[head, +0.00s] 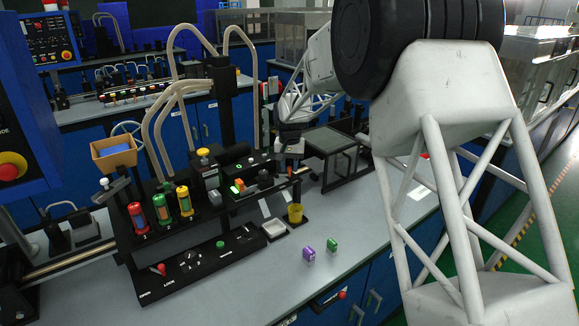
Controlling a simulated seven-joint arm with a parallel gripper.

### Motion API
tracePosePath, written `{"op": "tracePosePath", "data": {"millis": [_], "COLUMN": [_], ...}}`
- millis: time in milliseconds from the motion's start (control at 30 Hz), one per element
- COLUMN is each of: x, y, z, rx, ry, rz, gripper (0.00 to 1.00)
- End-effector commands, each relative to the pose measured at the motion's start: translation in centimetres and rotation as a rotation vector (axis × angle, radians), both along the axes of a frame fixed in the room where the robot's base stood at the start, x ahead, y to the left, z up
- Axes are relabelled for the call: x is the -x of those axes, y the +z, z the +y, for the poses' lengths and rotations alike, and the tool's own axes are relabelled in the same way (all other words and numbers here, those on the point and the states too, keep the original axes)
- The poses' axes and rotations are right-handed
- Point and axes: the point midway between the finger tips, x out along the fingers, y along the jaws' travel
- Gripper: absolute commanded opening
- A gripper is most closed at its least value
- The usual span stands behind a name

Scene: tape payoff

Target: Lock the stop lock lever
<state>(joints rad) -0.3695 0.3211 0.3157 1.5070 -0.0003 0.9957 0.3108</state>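A low black panel (225,262) lies at the front left of the bench. My gripper (290,147) is beyond the panel, to the right of the black tape machine (245,182) and far from both red knobs. Its fingers are small and dark, so their opening is unclear.
Purple (309,253) and green (332,244) blocks lie on clear bench. A dark stand (331,143) is near my gripper.

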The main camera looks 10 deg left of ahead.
Motion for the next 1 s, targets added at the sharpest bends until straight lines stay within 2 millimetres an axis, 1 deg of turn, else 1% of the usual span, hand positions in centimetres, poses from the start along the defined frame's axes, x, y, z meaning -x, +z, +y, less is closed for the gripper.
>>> {"op": "tracePosePath", "data": {"millis": [33,67,100,367,533,667,1000], "x": [0.0,0.0,0.0,0.1,0.1,0.1,0.0], "y": [0.0,0.0,-0.1,0.0,0.6,1.7,6.0], "z": [0.0,0.0,0.0,0.0,0.0,0.0,0.0], "rx": [0.000,0.000,0.000,0.000,0.000,0.000,0.000], "ry": [0.000,0.000,0.000,0.000,0.000,0.000,0.000], "rz": [0.001,0.001,0.001,0.002,0.001,0.002,-0.001], "gripper": [0.39,0.44,0.45,0.45,0.45,0.45,0.45]}}
